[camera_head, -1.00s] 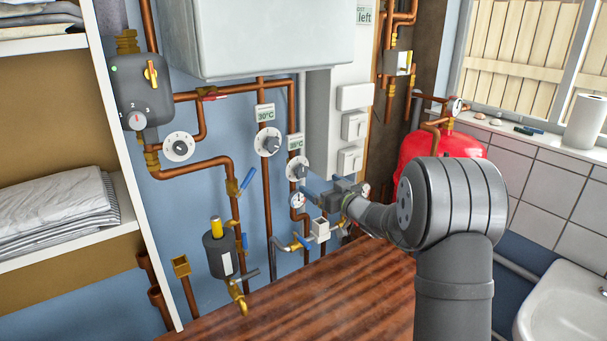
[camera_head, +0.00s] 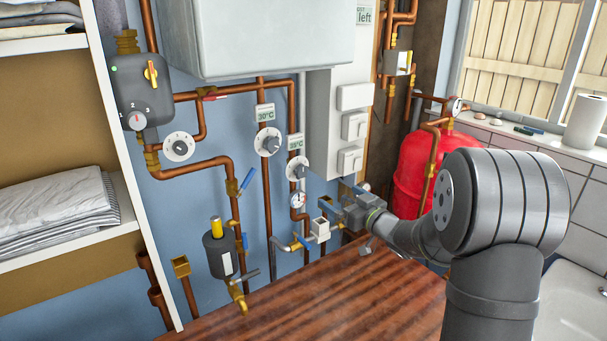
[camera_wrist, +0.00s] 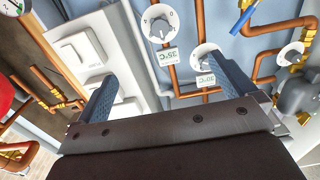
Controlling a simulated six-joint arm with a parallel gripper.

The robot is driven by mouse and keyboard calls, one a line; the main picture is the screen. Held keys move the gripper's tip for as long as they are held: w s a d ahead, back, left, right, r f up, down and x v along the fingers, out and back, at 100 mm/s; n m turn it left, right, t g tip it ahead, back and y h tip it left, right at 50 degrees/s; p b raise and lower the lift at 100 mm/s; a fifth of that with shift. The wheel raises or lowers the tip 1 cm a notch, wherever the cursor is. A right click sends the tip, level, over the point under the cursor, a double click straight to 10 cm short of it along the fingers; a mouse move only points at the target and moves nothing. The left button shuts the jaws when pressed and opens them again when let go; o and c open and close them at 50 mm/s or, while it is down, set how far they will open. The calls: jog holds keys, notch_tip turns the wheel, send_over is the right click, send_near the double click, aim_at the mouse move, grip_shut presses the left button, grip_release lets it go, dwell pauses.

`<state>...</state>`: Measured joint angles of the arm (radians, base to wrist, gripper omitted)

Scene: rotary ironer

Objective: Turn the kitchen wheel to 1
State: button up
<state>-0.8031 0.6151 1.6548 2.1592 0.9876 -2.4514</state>
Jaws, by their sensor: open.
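Three white round dials with grey knobs sit on the copper pipes: a left one (camera_head: 179,147), a middle one (camera_head: 268,141) and a right one (camera_head: 297,168). The middle dial has a 30°C label (camera_head: 265,113) above it, the right dial a 35°C label (camera_head: 296,142). I cannot read which is the kitchen wheel, nor the knobs' exact settings. My gripper (camera_head: 336,198) is open and empty, to the right of and below the right dial, apart from it. In the wrist view, the right dial (camera_wrist: 160,22) shows beyond and between the open fingers (camera_wrist: 165,82).
A grey pump (camera_head: 142,85) with a numbered knob is at the left. A gauge (camera_head: 298,200), blue-handled valves and a white box valve (camera_head: 320,229) sit low near my gripper. White switches (camera_head: 354,126) and a red tank (camera_head: 425,165) are to the right. The wooden worktop (camera_head: 330,290) is clear.

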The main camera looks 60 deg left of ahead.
jog(key=shift+d, duration=0.65)
jog(key=shift+c, duration=0.2)
